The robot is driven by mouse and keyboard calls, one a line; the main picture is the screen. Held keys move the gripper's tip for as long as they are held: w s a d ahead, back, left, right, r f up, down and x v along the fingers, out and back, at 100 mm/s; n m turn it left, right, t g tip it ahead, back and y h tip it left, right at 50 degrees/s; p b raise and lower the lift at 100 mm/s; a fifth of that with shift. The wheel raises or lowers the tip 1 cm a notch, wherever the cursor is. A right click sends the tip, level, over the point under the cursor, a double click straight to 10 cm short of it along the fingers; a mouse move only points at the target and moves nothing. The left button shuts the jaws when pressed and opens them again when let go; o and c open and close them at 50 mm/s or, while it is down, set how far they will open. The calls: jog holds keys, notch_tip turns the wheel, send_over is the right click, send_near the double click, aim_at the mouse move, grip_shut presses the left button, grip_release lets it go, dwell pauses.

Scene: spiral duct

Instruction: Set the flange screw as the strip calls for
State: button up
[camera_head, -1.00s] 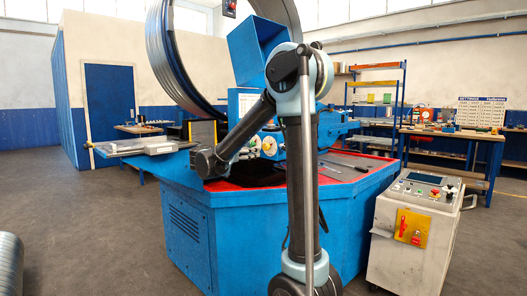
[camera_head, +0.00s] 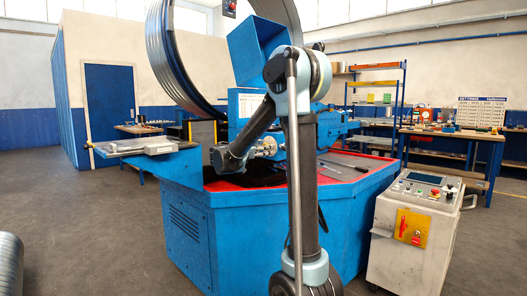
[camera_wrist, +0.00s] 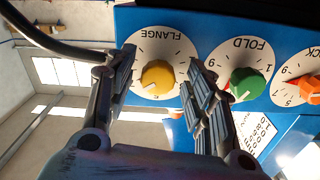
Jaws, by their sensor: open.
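The flange screw is a yellow knob (camera_wrist: 157,77) on a white dial marked FLANGE, which appears upside down in the wrist view. My gripper (camera_wrist: 164,70) is open, with one finger on each side of the yellow knob. I cannot tell whether either finger touches it. A pale strip (camera_wrist: 254,136) with printed characters hangs below the dials, partly behind the right finger, and its text is too small to read surely. In the head view, my arm reaches the blue machine (camera_head: 270,235) and hides most of the dials.
A green FOLD knob (camera_wrist: 246,84) sits close beside the right finger. An orange-red knob (camera_wrist: 308,88) is further right, with its label cut off. A dark cable (camera_wrist: 55,42) crosses the upper left. A control cabinet (camera_head: 418,235) stands right of the machine.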

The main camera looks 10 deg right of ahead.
jog(key=c, duration=1.1)
jog(key=shift+o, duration=0.2)
jog(key=shift+n, duration=0.4)
jog(key=n, duration=0.4)
jog(key=shift+a+n, duration=0.1)
jog(key=shift+n, duration=0.3)
jog(key=n, duration=1.3)
jog(key=shift+n, duration=0.4)
jog(key=n, duration=0.3)
jog(key=shift+n, duration=2.2)
